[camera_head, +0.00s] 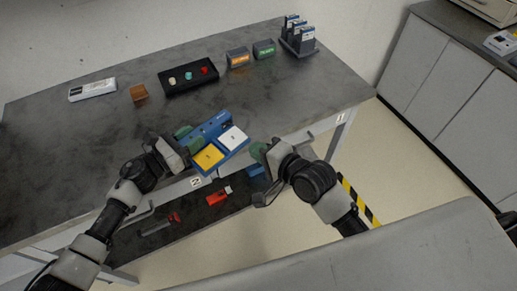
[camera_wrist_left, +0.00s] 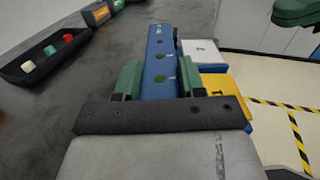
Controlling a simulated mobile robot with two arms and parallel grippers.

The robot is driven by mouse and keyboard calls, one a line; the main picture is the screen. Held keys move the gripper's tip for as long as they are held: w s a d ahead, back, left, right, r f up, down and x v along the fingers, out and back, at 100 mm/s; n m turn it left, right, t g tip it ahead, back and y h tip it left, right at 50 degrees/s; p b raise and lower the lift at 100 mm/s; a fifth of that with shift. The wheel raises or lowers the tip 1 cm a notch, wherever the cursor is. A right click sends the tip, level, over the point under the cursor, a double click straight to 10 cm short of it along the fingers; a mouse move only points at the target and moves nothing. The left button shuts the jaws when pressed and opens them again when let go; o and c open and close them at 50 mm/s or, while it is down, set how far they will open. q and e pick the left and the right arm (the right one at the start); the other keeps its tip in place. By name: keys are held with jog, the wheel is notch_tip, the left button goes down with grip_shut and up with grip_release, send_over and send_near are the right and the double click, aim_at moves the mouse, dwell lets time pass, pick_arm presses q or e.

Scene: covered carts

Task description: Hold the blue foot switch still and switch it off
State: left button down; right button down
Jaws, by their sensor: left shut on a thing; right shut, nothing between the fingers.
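The blue foot switch (camera_head: 213,126) is at the table's front edge, tilted in the head view, with a yellow pedal (camera_head: 208,157) and a white pedal (camera_head: 232,138). In the left wrist view its blue bar (camera_wrist_left: 159,45) has several dark green round spots; I cannot tell whether any is lit. The pedal marks are too small to read surely. My left gripper (camera_head: 189,139) is shut on the bar, with its green fingers on both sides. My right gripper (camera_head: 259,150) is shut and empty, just right of the white pedal and apart from it.
A black tray (camera_head: 176,88) with three coloured knobs, an orange-lit box (camera_head: 238,58), a green-lit box (camera_head: 264,49) and a card rack (camera_head: 298,44) stand at the back. A brown block (camera_head: 139,92) and white device (camera_head: 92,90) are left. The table middle (camera_head: 110,135) is clear.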

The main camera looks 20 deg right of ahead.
pick_arm(q)
jog(key=c, duration=0.6)
grip_release()
